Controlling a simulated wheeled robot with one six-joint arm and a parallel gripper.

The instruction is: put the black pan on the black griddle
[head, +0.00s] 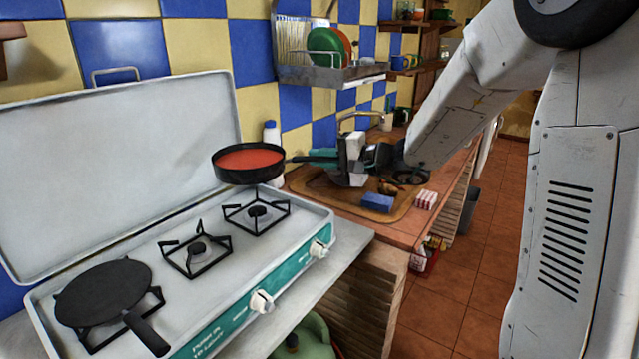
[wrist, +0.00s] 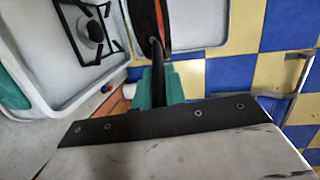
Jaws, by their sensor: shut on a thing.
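The black pan (head: 248,175), with a red inside, is held up above the right-hand burner of the stove in the head view. My gripper (head: 316,158) is shut on the pan's handle, to the right of the pan. In the wrist view the green fingertips (wrist: 158,88) close around the dark handle, and part of the pan (wrist: 148,20) shows at the top edge. The black griddle (head: 103,291) is a flat round plate with a handle, resting on the left-hand burner at the stove's near left.
The white and teal stove (head: 205,283) has its lid raised behind it. The middle burner (head: 196,249) and right burner (head: 257,211) are bare. A white bottle (head: 271,136) stands behind the pan. A wooden tray (head: 337,198) with a blue sponge (head: 377,203) lies to the right.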

